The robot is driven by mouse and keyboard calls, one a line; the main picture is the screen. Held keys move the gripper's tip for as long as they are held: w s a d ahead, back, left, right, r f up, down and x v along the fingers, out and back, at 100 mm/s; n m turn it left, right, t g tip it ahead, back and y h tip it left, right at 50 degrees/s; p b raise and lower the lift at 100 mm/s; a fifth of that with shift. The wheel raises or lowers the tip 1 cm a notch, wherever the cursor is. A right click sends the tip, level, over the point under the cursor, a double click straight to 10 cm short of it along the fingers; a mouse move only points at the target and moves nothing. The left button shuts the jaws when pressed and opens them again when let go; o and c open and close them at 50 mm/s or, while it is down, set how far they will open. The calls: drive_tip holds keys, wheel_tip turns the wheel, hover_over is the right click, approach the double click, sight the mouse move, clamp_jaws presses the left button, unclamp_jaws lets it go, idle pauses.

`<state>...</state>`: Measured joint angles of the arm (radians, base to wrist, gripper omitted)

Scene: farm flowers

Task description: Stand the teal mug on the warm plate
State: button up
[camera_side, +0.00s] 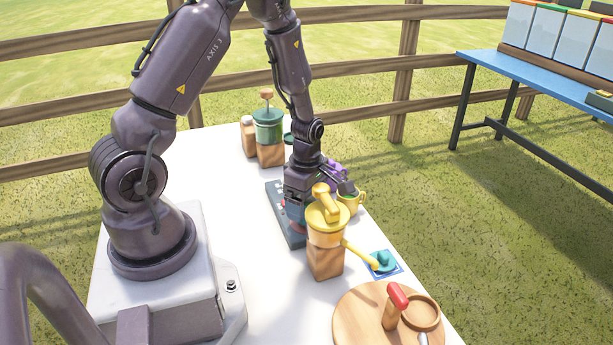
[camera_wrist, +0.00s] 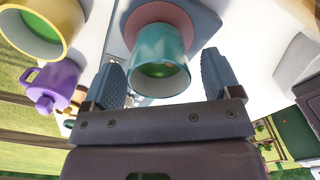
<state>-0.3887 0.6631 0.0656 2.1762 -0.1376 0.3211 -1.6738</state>
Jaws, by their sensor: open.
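The teal mug (camera_wrist: 160,55) is between the two fingers of my gripper (camera_wrist: 162,68) in the wrist view, with a gap showing on each side. Its open mouth faces the camera and shows green inside. Behind it is the round pinkish-red warm plate (camera_wrist: 158,12) on a grey-blue base (camera_wrist: 208,20). The mug overlaps the plate and looks upright there; its bottom is hidden, so contact cannot be seen. In the side view my gripper (camera_side: 300,200) is low over the dark device (camera_side: 278,205); the mug is mostly hidden there.
A yellow-topped grinder (camera_side: 326,222) stands close in front of my gripper. A yellow mug (camera_wrist: 40,25) and a purple pot (camera_wrist: 55,85) are beside it. A blue coaster (camera_side: 398,268) and round wooden board (camera_side: 350,310) lie near the front. A green-topped grinder (camera_side: 267,128) stands behind.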

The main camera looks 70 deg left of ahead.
drive_tip(key=s+d+r+m+t, duration=0.1)
drive_tip(key=d+r+m, duration=0.25)
drive_tip(key=r, duration=0.45)
drive_tip(key=d+r+m+t, duration=0.1)
drive_tip(key=d+r+m, duration=0.1)
drive_tip(key=r+m, duration=0.4)
drive_tip(key=s+d+r+m+t, duration=0.1)
drive_tip(key=d+r+m, duration=0.25)
drive_tip(key=r, duration=0.55)
drive_tip(key=s+d+r+m+t, duration=0.2)
drive_tip(key=s+d+r+m, duration=0.2)
drive_tip(key=m, duration=0.8)
drive_tip(key=s+r, duration=0.2)
drive_tip(key=s, duration=0.1)
drive_tip(key=shift+d+m+t, duration=0.4)
drive_tip(key=shift+s, duration=0.1)
